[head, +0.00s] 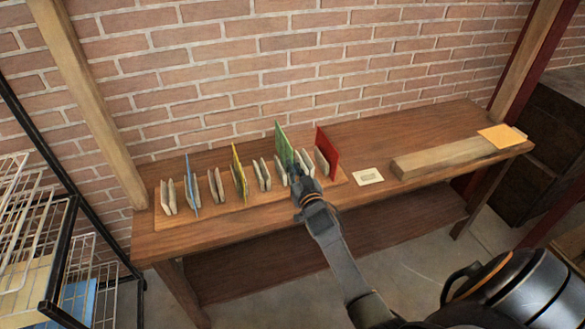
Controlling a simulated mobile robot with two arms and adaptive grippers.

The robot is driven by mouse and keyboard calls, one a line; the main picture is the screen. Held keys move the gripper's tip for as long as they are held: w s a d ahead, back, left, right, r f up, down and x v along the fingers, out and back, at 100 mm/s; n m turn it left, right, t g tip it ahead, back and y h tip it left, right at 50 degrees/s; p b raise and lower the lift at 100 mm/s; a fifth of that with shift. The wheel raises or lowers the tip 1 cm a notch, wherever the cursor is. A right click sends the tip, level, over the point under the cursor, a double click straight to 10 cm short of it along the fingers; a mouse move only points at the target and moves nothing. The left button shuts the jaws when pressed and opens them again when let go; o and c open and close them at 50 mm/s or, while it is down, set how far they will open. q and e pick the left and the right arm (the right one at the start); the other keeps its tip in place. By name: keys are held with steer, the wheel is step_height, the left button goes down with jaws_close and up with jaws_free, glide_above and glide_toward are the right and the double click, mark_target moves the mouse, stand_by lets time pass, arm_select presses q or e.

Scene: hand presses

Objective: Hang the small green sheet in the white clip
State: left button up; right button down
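A green sheet (284,147) stands upright in the row of pale clips on a wooden board, towards the right end. My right gripper (297,178) reaches in from the lower right and is just right of the green sheet's lower part, at the clips. It hides part of the clips there, and its fingers are too small and covered to tell whether they hold anything. Several clips are pale, whitish-grey pairs of plates; an empty-looking one (262,174) is left of the green sheet. I cannot tell which is the white clip. My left gripper is not in view.
A blue sheet (188,178), a yellow sheet (238,164) and a red sheet (327,151) stand in the same row.

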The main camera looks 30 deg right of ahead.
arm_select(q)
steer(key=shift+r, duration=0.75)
arm_select(e)
steer(key=shift+r, duration=0.75)
arm_select(q)
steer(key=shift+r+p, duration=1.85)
steer(key=shift+p, duration=0.1)
arm_select(e)
steer(key=v, duration=0.7)
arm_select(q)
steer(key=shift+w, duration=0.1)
